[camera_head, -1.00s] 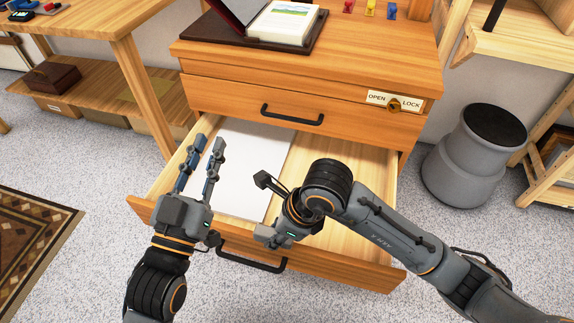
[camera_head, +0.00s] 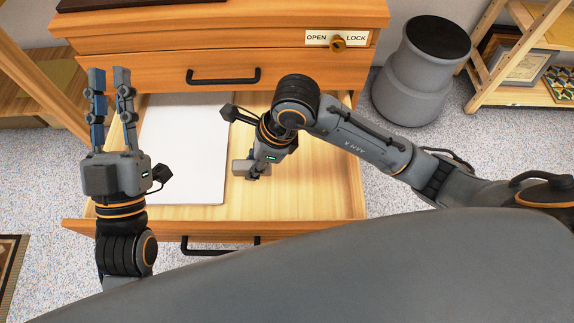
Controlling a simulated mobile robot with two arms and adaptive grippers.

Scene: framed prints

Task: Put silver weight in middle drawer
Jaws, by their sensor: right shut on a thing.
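An open wooden drawer (camera_head: 325,185) is pulled out below a closed drawer (camera_head: 295,75) with a black handle. My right gripper (camera_head: 252,172) points down over the open drawer, right of a white sheet inside it. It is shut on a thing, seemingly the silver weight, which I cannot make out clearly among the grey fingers. I cannot tell whether it touches the drawer floor. My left gripper (camera_head: 109,98) is open and empty, fingers apart and pointing away from me, at the drawer's left side.
The white sheet (camera_head: 185,150) covers the drawer's left part; the right part is bare. An OPEN/LOCK label with a knob (camera_head: 338,43) is on the cabinet. A grey round stool (camera_head: 422,75) stands right. A wooden shelf (camera_head: 530,95) is further right.

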